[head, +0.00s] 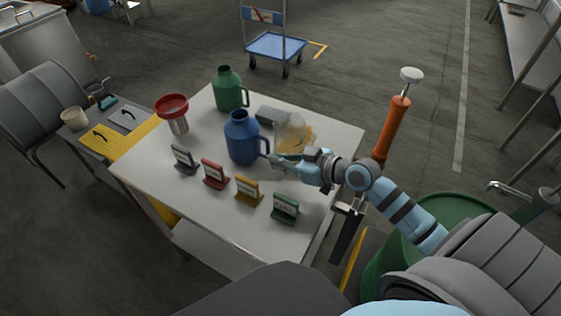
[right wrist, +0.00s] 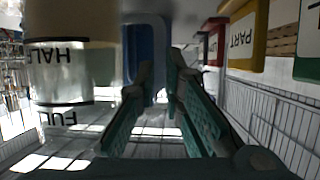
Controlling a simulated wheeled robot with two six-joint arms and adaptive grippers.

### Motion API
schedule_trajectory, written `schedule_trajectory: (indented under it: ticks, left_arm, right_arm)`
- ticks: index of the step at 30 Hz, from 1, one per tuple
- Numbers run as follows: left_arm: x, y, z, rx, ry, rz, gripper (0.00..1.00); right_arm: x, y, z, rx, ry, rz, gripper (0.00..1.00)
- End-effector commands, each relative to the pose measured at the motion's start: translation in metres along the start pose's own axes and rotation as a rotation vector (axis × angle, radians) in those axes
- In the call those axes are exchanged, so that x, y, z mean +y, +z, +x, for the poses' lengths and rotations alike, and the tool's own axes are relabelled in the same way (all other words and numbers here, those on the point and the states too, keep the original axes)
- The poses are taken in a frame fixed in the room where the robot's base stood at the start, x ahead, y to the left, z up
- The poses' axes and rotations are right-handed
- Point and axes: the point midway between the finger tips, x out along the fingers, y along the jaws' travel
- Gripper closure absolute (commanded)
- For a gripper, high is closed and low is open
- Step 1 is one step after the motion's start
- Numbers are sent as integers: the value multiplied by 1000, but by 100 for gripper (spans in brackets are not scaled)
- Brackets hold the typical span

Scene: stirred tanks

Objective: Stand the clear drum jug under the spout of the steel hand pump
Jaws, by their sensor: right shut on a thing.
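The clear jug (head: 290,133) is on the right side of the grey table, partly behind my right gripper (head: 279,160). In the right wrist view, the clear jug (right wrist: 62,75) fills the left side, with HALF and FULL marks and a beige band. A silver spout-like fitting (head: 508,188) at the far right, above a green drum (head: 447,209), looks like the steel hand pump. My left gripper is not in view.
A blue jug (head: 243,140) stands close left of my gripper, a green jug (head: 229,90) farther back. A red funnel (head: 172,104) is at the left. Several small signs line the front edge. An upright orange cylinder with a pale knob (head: 393,125) rises beyond my right arm.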

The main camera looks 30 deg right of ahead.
Motion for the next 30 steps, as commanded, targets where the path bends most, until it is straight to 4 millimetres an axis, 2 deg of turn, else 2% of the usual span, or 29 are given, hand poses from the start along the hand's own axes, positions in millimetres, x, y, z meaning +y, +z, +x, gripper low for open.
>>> schedule_trajectory:
  ticks: [6,7,10,11,22,26,30]
  left_arm:
    - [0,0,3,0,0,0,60]
    - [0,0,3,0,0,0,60]
    - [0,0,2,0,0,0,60]
    - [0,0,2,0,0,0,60]
    - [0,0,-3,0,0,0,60]
    - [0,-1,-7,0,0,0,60]
    - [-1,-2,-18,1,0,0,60]
  right_arm:
    - [0,1,1,2,0,-2,100]
    - [0,2,1,0,0,-1,89]
    - [0,1,0,0,0,-1,73]
    - [0,1,0,0,0,-1,71]
    - [0,-3,-2,-1,0,-1,71]
    - [1,-1,-22,-5,3,-7,71]
    - [0,-2,-57,-12,0,-8,71]
